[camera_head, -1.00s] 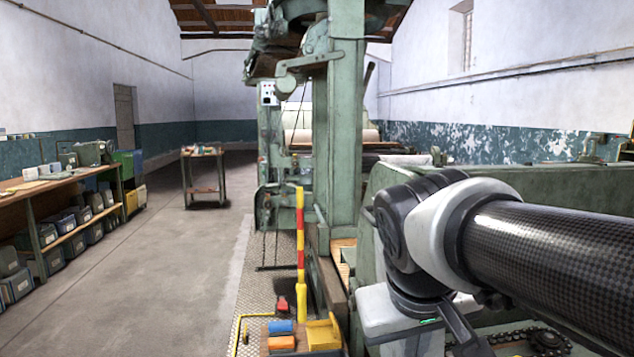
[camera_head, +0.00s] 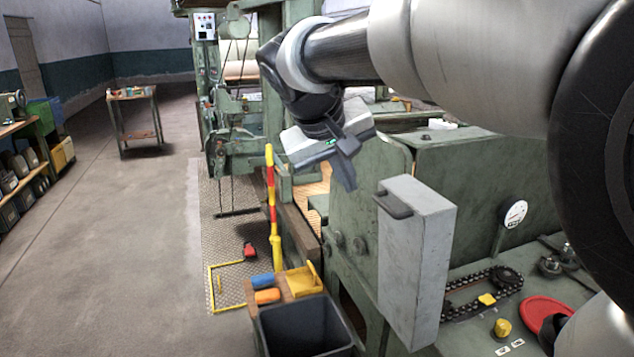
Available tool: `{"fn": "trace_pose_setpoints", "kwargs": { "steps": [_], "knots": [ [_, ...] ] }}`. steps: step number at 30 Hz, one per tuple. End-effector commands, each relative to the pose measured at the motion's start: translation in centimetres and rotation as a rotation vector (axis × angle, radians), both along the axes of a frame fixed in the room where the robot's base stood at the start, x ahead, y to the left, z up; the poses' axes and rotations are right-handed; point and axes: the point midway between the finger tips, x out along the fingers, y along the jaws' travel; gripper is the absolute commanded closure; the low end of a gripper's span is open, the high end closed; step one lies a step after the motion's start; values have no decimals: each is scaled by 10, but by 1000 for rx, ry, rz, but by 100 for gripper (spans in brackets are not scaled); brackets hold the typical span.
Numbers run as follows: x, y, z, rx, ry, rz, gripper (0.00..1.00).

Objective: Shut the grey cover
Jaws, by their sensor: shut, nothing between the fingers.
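The grey cover (camera_head: 424,262) is a tall box-like panel standing upright at the front of the green machine, with a dark handle (camera_head: 393,205) near its top left. A chain and sprocket (camera_head: 487,287) lie exposed to its right, so it appears open. My gripper (camera_head: 347,183) is shut and empty, pointing down, up and to the left of the handle and apart from the cover in the picture. The cover's hinge and far side are hidden.
A dark bin (camera_head: 305,325) stands at the lower middle beside a small wooden stand with orange and blue items (camera_head: 266,288). A red-and-yellow post (camera_head: 271,195) rises behind it. A gauge (camera_head: 514,213) and a red handwheel (camera_head: 545,312) are at the right.

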Motion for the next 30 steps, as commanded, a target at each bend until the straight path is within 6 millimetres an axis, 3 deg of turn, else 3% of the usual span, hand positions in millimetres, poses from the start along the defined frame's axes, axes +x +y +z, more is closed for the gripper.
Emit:
{"fn": "trace_pose_setpoints", "kwargs": {
  "steps": [7,19,24,30],
  "knots": [
    [10,-5,-13,-4,2,0,100],
    [50,-32,-81,-3,4,-1,100],
    [58,-56,-80,-2,0,-2,100],
    [62,-68,-83,-2,0,0,100]
  ]
}}
